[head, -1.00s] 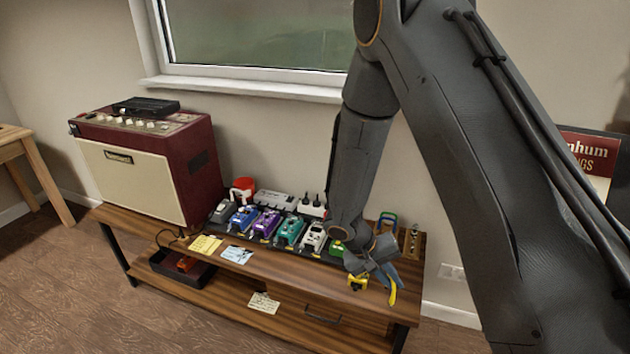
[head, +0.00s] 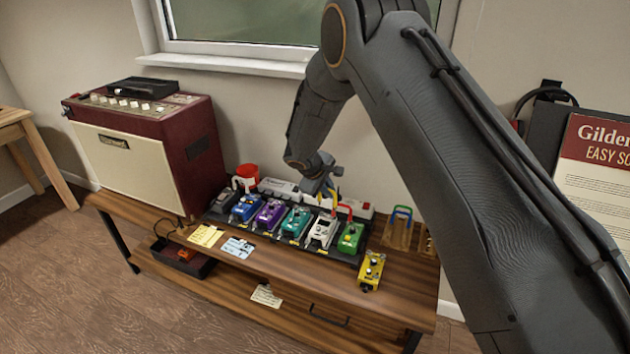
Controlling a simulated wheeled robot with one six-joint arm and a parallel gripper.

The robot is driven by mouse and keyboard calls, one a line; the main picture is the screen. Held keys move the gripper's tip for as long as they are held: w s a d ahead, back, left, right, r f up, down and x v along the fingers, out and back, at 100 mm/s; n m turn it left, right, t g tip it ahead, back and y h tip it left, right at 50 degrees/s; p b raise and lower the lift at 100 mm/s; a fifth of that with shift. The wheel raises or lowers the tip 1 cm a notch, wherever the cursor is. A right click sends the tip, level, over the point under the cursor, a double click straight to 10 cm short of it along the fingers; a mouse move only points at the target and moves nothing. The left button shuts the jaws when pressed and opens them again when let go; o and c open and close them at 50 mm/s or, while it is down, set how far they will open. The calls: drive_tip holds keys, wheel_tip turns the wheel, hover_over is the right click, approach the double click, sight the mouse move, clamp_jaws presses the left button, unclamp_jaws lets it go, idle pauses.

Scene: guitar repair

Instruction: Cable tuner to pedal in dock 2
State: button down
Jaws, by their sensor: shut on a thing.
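A row of pedals sits on a dark board: grey (head: 222,202), blue (head: 245,208), purple (head: 269,214), teal (head: 295,223), white (head: 322,232) and green (head: 350,238). Dock numbers and pedal labels are too small to read, so I cannot tell which is the tuner. My gripper (head: 328,190) is above the back of the board, behind the teal and white pedals. It is shut on what looks like a yellow patch cable (head: 335,197). A red cable (head: 346,209) arches near the white and green pedals; its ends are unclear.
A yellow pedal (head: 371,270) lies off the board at the front right. A rack with a blue and green cable (head: 401,213) stands at the right. The amplifier (head: 150,150) fills the bench's left.

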drive_tip(key=w+a+r+n+y, duration=0.1)
drive_tip(key=w+a+r+n, duration=0.15)
drive_tip(key=w+a, duration=0.25)
wheel_tip(320, 180, down, 7)
drive_tip(key=b, duration=0.4)
drive_tip(key=shift+s+d+t, duration=0.2)
drive_tip(key=shift+t, duration=0.1)
drive_tip(key=shift+f+b, duration=1.2)
drive_tip(key=shift+b, duration=0.1)
idle(1.9)
drive_tip(key=c, duration=1.8)
unclamp_jaws()
drive_tip(key=shift+o, duration=0.4)
drive_tip(key=o, duration=0.3)
drive_tip(key=shift+s, duration=0.1)
drive_tip(key=shift+o, duration=0.2)
